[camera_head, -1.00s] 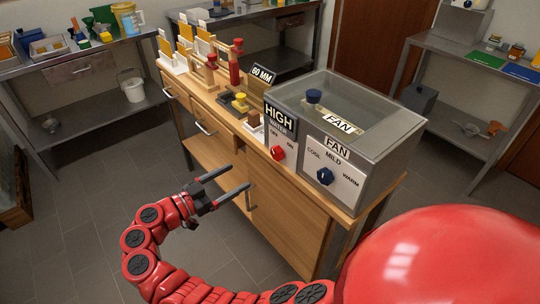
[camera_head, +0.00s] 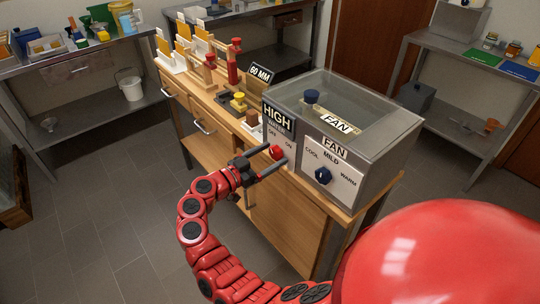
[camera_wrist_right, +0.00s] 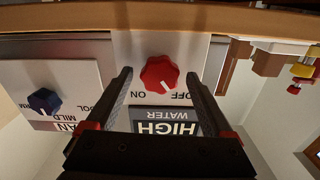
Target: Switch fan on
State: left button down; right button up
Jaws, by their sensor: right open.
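A red knob (camera_head: 277,152) is on a white front panel marked OFF and ON, below a HIGH sign (camera_head: 278,119) with WATER lettering. In the right wrist view the red knob (camera_wrist_right: 159,73) shows upside down, its white mark nearer OFF than ON. My right gripper (camera_head: 280,152) is open, its fingers on either side of the knob; no contact can be made out. The fingers also show in the wrist view (camera_wrist_right: 158,75). A blue knob (camera_head: 323,175) on the panel to the right has COOL, MILD and WARM below a FAN sign (camera_head: 335,147). My left gripper is not in view.
A clear-topped grey tank (camera_head: 380,128) with a blue-capped post inside stands on the wooden bench (camera_head: 290,215). A yellow-topped item (camera_head: 238,102) and a red post (camera_head: 234,62) stand left of the panel. Floor in front is free.

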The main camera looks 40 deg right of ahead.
grip_shut()
jog(key=shift+m, duration=0.3)
jog(key=m+b, duration=0.1)
jog(key=m, duration=0.1)
jog(key=shift+f+m, duration=0.15)
jog(key=shift+m, duration=0.15)
jog(key=m+b, duration=0.2)
jog(key=m, duration=0.1)
jog(key=shift+s+f+m, duration=0.1)
jog(key=shift+f+m, duration=0.05)
jog(key=shift+m, duration=0.25)
jog(key=m+b, duration=0.4)
jog(key=shift+m, duration=0.4)
jog(key=shift+m+b, duration=1)
jog(key=shift+m, duration=0.1)
jog(key=shift+r, duration=0.2)
